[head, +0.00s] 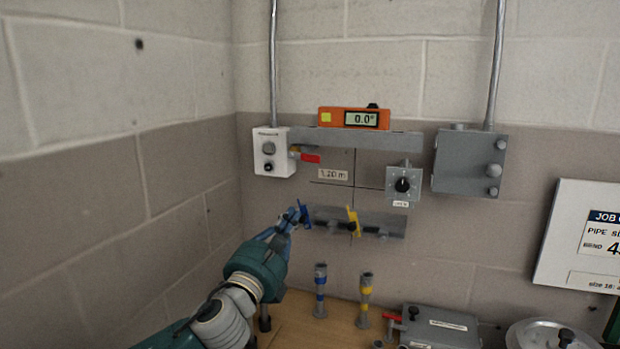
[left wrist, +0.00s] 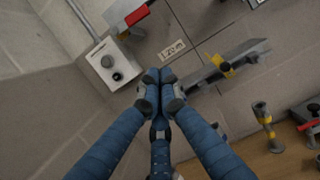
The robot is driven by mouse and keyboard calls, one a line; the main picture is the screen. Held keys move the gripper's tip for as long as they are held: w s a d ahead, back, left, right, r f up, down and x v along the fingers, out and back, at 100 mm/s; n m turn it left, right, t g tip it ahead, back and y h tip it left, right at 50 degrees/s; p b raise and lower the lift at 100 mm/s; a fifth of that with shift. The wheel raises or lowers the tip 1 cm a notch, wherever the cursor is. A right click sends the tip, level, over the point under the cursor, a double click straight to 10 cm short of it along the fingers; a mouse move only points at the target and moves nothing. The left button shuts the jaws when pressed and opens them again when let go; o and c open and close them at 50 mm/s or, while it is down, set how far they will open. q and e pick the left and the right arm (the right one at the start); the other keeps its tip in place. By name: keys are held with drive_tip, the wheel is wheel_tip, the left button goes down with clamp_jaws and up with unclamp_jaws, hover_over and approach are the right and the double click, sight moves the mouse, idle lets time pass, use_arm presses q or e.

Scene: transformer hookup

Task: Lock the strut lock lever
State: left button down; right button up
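A red-handled lever (head: 310,157) sits at the left end of the upper grey strut (head: 400,140); it lies near horizontal, and its red handle (left wrist: 136,15) also shows at the top of the left wrist view. My left gripper (head: 292,217) is below and left of it, apart from it, at the left end of the lower grey strut (head: 385,228). Its blue fingers (left wrist: 157,88) come together at the tips. A dark blue handle (head: 305,213) is right at the fingertips; whether they touch it I cannot tell. My right gripper is in neither view.
An orange level (head: 348,118) reading 0.0° rests on the upper strut. A white box (head: 272,152) stands left of the red lever. A yellow handle (head: 354,222) is on the lower strut. Two upright fittings (head: 320,290) and a grey case (head: 440,325) are on the bench below.

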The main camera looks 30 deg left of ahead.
sight(305, 156)
use_arm(q)
drive_tip(key=w+a+r+p, duration=0.1)
drive_tip(key=w+r+p, duration=0.4)
drive_tip(key=w+r, duration=0.2)
drive_tip(key=shift+f+p+x, duration=0.25)
drive_tip(key=shift+p+x, duration=0.15)
drive_tip(key=shift+x, duration=0.75)
drive_tip(key=shift+w+a+f, duration=0.1)
drive_tip(key=shift+w+f, duration=0.05)
drive_tip(key=shift+d+r+n+y+p, duration=0.25)
drive_tip(key=shift+r+n+y+p, duration=0.15)
drive_tip(key=shift+r+n+p, duration=0.35)
